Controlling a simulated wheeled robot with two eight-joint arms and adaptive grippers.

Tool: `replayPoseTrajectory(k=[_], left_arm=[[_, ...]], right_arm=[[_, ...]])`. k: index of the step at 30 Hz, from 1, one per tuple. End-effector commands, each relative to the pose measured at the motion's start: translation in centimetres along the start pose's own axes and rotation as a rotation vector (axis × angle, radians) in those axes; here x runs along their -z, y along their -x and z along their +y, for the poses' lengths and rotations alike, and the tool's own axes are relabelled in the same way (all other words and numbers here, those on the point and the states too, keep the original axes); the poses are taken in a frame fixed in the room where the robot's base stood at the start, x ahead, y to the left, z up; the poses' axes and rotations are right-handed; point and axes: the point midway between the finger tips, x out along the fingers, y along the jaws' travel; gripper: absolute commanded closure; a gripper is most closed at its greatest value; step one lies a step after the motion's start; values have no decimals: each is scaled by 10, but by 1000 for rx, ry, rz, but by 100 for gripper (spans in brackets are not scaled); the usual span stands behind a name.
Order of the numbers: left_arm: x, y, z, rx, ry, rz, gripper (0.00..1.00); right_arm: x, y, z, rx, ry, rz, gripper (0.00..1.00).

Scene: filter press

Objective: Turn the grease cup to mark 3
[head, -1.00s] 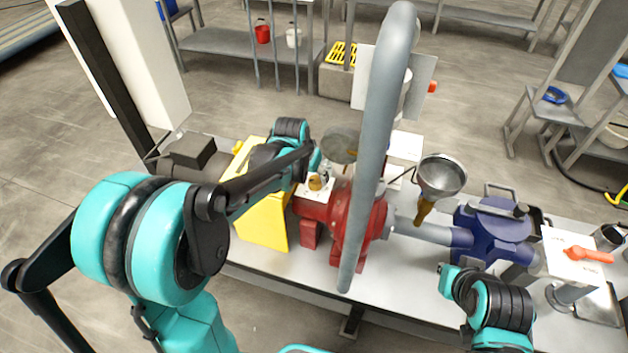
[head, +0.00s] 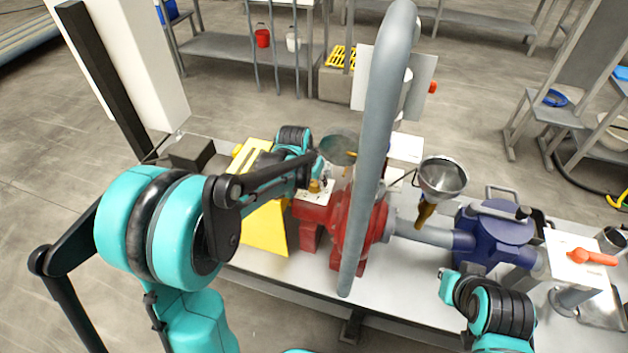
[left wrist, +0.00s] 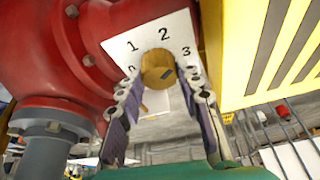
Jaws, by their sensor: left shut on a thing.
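The grease cup (left wrist: 158,66) is a round brass knob with a dark mark on its face, right of and below its centre in the left wrist view. In the head view the cup (head: 315,186) is small, at the left gripper's tip beside the red pump (head: 352,222). My right gripper cannot be made out.
A grey vertical pipe (head: 372,150) rises close to the right of the left gripper. A yellow guard (head: 264,230) stands on its left. A metal funnel (head: 442,178) and a blue pump body (head: 492,232) are farther right on the bench.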

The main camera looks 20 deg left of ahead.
Motion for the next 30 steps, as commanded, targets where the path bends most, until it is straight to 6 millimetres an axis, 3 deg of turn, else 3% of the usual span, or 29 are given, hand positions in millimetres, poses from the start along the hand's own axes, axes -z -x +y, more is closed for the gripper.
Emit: replayPoseTrajectory(k=[30], left_arm=[[1,0,-4,-228,-551,-1,94]], right_arm=[[6,9,0,0,0,0,100]])
